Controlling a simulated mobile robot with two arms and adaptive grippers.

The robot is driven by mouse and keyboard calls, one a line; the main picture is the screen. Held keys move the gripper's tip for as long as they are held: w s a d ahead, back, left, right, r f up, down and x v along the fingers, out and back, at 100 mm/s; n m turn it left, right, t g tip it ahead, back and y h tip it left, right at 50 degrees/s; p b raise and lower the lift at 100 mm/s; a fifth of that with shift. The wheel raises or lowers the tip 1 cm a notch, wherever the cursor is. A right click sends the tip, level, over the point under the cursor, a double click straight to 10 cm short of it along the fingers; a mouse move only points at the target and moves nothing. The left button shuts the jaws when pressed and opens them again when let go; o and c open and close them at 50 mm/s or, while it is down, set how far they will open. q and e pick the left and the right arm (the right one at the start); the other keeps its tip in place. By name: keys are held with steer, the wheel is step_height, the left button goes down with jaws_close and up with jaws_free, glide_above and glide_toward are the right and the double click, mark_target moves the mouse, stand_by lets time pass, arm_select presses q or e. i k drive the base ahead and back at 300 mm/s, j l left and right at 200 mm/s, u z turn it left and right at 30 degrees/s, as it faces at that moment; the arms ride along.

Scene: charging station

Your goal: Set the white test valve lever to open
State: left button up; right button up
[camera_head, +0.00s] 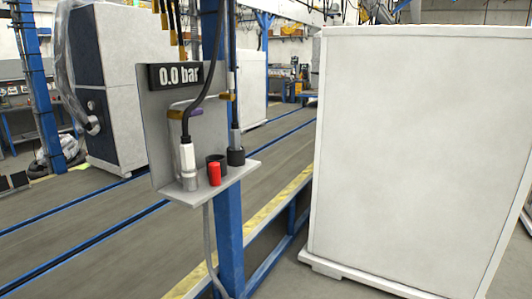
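A grey charging panel (157,128) with a small shelf (212,190) is fixed to a blue post (229,235). Its black display (175,76) reads 0.0 bar. A white upright fitting (188,157) on a silver base stands at the shelf's left, with a black hose running up from it. I cannot tell whether this is part of the white test valve; no clearly separate white lever can be made out. A small purple piece (196,113) and a brass-coloured piece (175,114) are on the panel behind the hose. Neither of my grippers is in view.
A red cylinder (215,174) and a black holder (236,156) stand on the shelf. A second hose (233,115) rises at the right. A large white cabinet (415,160) fills the right side. Blue rails and a yellow floor strip (265,218) run past the post.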

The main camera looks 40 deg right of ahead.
mark_target(231, 80)
steer(key=z, duration=1.05)
